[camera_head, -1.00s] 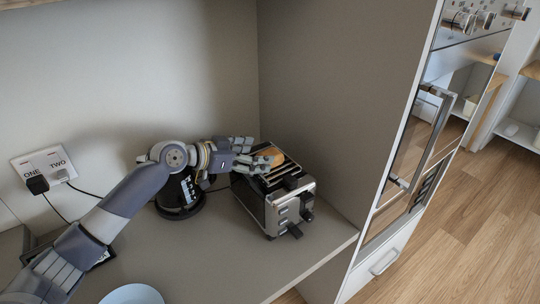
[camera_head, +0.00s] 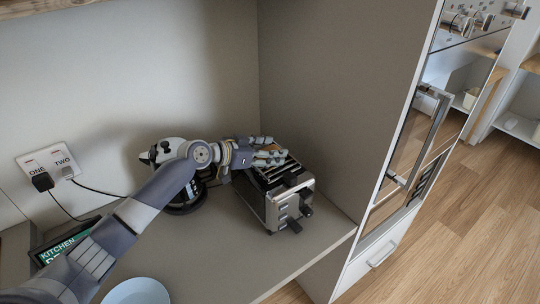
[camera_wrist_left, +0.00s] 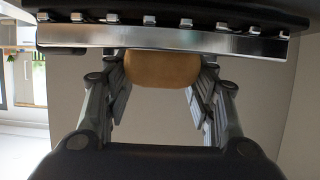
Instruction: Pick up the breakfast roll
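The breakfast roll is a smooth golden-brown piece at the toaster's top. It shows between the fingers in the left wrist view (camera_wrist_left: 162,70); in the head view the fingers cover most of it. My left gripper (camera_head: 272,153) is over the back of the toaster's top, its fingers spread on either side of the roll. In the wrist view the left gripper (camera_wrist_left: 162,88) looks open, with the fingertips close beside the roll; firm contact cannot be made out. The black and chrome toaster (camera_head: 281,208) stands on the counter. My right gripper is not in view.
A dark-based kettle (camera_head: 183,205) stands behind my left arm. A pale blue plate (camera_head: 137,292) and a kitchen sign (camera_head: 66,246) are at the front left. The grey counter (camera_head: 225,250) is clear before the toaster; a side panel (camera_head: 340,110) rises on the right.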

